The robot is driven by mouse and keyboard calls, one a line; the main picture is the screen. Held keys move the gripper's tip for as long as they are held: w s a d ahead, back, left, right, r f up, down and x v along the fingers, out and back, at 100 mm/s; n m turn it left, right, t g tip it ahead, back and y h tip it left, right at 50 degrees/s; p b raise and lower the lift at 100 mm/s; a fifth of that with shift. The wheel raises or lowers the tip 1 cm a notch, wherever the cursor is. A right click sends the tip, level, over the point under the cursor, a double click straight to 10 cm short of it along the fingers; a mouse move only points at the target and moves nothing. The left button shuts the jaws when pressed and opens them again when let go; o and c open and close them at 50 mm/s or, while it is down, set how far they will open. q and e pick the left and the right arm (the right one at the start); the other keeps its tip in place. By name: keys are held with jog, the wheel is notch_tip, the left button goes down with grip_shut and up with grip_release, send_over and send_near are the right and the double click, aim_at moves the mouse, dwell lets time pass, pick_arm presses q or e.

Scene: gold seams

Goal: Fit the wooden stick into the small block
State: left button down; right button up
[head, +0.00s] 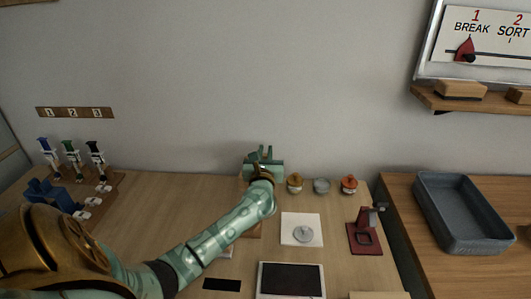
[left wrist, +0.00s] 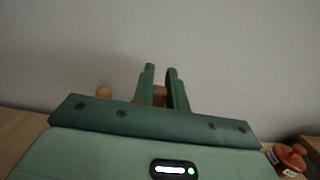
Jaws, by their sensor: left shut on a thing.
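My left gripper (head: 263,155) reaches to the back of the table, near the wall, with its fingers pointing up and away. In the left wrist view its two green fingers (left wrist: 160,88) are close together on a small brown wooden piece (left wrist: 159,96), which looks like the wooden stick; most of it is hidden behind the fingers and the palm. A rounded tan thing (left wrist: 104,93) shows just left of the fingers, and I cannot tell what it is. I cannot make out the small block for certain. My right gripper is not in view.
Small jars (head: 295,184) with orange or grey tops stand right of the gripper. A white sheet with a grey disc (head: 303,234), a dark red stand (head: 366,236) and a dark panel (head: 291,281) lie nearer. A grey bin (head: 462,214) is far right, a bottle rack (head: 80,190) left.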

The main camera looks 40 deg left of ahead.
pick_arm(q)
jog(key=c, duration=1.3)
grip_release()
jog(key=shift+p+v, duration=0.55)
jog(key=shift+v, duration=0.6)
jog(key=shift+p+v, duration=0.35)
jog(key=shift+v, duration=1)
